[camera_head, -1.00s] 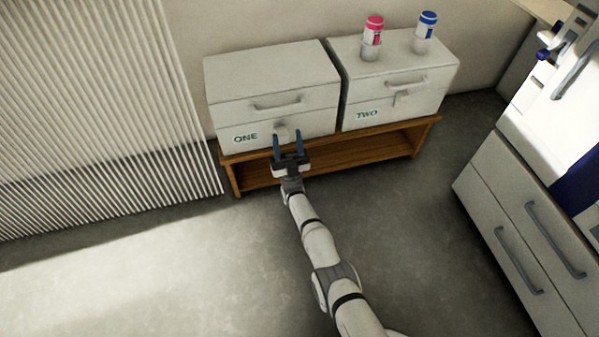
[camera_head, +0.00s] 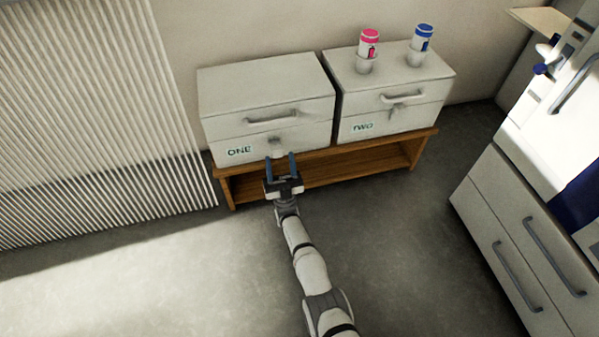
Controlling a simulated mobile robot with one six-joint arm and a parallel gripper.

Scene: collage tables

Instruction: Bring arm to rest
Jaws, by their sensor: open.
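My gripper (camera_head: 280,162) is open and empty, with its two blue fingers pointing toward the front of the white box marked ONE (camera_head: 270,95). It is just below and in front of the latch (camera_head: 277,146) on that box, and no contact is clear. My white arm reaches up from the bottom of the picture, stretched out over the floor. The lid of box ONE is shut. The white box marked TWO (camera_head: 418,92) stands to its right with its lid shut.
Both boxes stand on a low wooden bench (camera_head: 360,160). A pink-capped bottle (camera_head: 369,42) and a blue-capped bottle (camera_head: 422,37) stand on box TWO. A ribbed radiator (camera_head: 100,100) is at the left, white drawers (camera_head: 500,235) at the right. The floor (camera_head: 150,285) is clear.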

